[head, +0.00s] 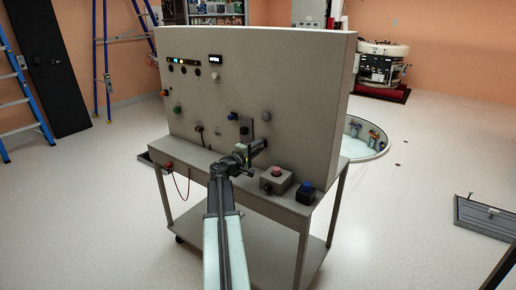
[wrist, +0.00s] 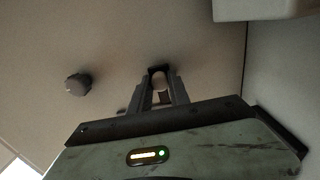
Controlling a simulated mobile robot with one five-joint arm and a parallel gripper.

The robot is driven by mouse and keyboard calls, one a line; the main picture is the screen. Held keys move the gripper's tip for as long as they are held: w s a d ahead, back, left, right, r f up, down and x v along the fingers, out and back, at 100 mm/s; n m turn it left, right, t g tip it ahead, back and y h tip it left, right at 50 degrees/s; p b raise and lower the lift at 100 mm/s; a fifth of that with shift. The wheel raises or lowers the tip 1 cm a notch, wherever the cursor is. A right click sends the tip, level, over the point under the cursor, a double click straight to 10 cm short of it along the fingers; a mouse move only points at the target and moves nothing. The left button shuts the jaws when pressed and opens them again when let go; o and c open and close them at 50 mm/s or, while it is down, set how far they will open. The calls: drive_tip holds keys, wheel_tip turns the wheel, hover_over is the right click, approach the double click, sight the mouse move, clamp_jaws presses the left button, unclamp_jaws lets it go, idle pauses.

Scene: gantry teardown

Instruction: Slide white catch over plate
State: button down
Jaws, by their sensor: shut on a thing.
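In the head view my gripper (head: 258,147) reaches the lower right part of the panel (head: 290,75), beside a dark upright strip (head: 246,126). The catch cannot be made out there.
A grey knob (wrist: 77,84) stands out from the panel near my gripper. On the cart's shelf, right of my arm, are a box with a red button (head: 276,179) and a black box with a blue button (head: 305,192).

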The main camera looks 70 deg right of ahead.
idle(0.5)
drive_tip(key=shift+w+d, duration=0.15)
drive_tip(key=shift+w, duration=0.55)
drive_tip(key=shift+w+d, duration=0.15)
drive_tip(key=shift+w, duration=0.5)
drive_tip(key=c, duration=1.2)
unclamp_jaws()
drive_tip(key=shift+w, duration=0.1)
drive_tip(key=v, duration=0.7)
drive_tip(key=shift+a, duration=0.4)
